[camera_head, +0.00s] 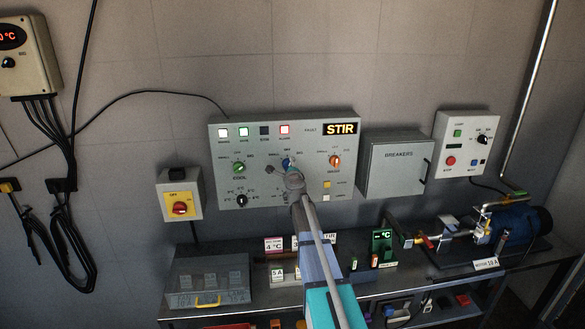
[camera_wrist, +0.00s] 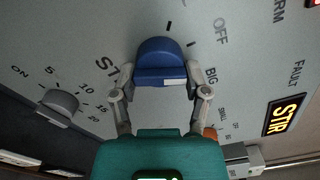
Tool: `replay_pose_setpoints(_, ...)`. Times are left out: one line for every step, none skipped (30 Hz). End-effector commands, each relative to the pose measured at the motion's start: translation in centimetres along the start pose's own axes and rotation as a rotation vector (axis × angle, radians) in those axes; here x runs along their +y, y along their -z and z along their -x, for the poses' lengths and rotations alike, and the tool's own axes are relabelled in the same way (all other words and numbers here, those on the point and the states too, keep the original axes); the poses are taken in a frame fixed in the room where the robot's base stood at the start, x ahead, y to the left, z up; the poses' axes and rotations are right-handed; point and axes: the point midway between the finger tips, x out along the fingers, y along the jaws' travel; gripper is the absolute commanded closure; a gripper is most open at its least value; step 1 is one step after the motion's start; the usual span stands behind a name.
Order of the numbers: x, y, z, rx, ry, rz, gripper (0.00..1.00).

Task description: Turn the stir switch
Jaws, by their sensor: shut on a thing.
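A white mark shows on the lower right part of the knob. A lit yellow STIR sign (camera_head: 339,128) is at the panel's top right.
A green knob (camera_head: 239,167) and an orange knob (camera_head: 335,160) flank the blue one. A small grey knob (camera_wrist: 62,101) is close by in the wrist view. A cluttered bench (camera_head: 260,301) runs below.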

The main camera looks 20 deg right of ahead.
Motion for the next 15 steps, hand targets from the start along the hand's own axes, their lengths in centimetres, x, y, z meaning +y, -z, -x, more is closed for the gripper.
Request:
replay_pose_setpoints(0.07, -0.09, 0.26, -0.003, -0.002, 0.043, 0.88)
replay_pose_setpoints(0.07, -0.09, 0.26, -0.003, -0.002, 0.070, 0.88)
replay_pose_setpoints(0.07, -0.09, 0.27, -0.003, -0.002, 0.105, 0.88)
replay_pose_setpoints(0.07, -0.09, 0.29, -0.003, -0.002, 0.131, 0.88)
replay_pose_setpoints(0.07, -0.10, 0.29, -0.004, -0.002, 0.157, 0.88)
replay_pose_setpoints(0.07, -0.10, 0.31, -0.004, -0.002, 0.189, 0.88)
replay_pose_setpoints(0.07, -0.10, 0.32, -0.004, -0.002, 0.212, 0.88)
replay_pose_setpoints(0.08, -0.10, 0.32, -0.004, -0.002, 0.233, 0.88)
replay_pose_setpoints(0.08, -0.11, 0.34, -0.005, -0.002, 0.261, 0.88)
replay_pose_setpoints(0.08, -0.10, 0.35, -0.005, -0.002, 0.280, 0.88)
replay_pose_setpoints(0.08, -0.11, 0.36, -0.005, -0.002, 0.298, 0.88)
replay_pose_setpoints(0.09, -0.11, 0.37, -0.005, -0.002, 0.319, 0.88)
replay_pose_setpoints(0.09, -0.11, 0.38, -0.005, -0.002, 0.334, 0.88)
replay_pose_setpoints(0.09, -0.11, 0.39, -0.006, -0.002, 0.347, 0.88)
replay_pose_setpoints(0.10, -0.11, 0.41, -0.006, -0.002, 0.363, 0.87)
